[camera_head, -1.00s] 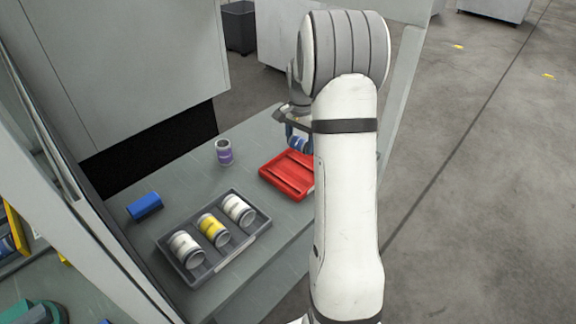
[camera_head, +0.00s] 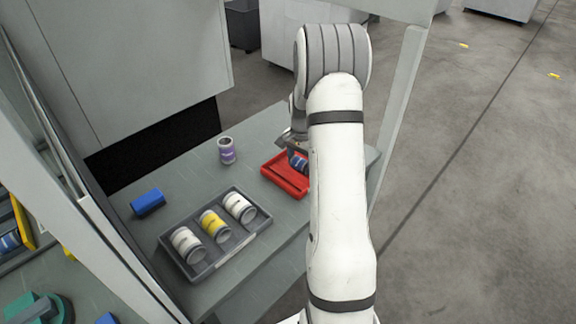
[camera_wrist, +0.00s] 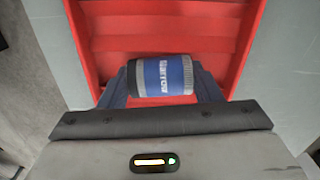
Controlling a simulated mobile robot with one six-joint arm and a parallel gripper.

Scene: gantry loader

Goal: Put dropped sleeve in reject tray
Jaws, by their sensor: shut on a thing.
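The red reject tray (camera_head: 285,180) lies on the grey table, partly hidden behind my arm in the head view. In the wrist view its red floor and side walls (camera_wrist: 245,50) surround the sleeve. The sleeve (camera_wrist: 162,77) is blue with grey ends and white lettering, and lies sideways. My gripper (camera_wrist: 165,90) is shut on it, with a dark finger at each end. In the head view my gripper (camera_head: 296,152) and the blue sleeve (camera_head: 298,163) are low over or in the tray. I cannot tell whether the sleeve touches the tray floor.
A dark grey tray (camera_head: 215,270) holds two white sleeves and a yellow one. A purple can-like sleeve (camera_head: 227,151) stands upright behind it. A blue block (camera_head: 148,202) lies at the left. A pale upright post (camera_head: 398,110) stands right of my arm.

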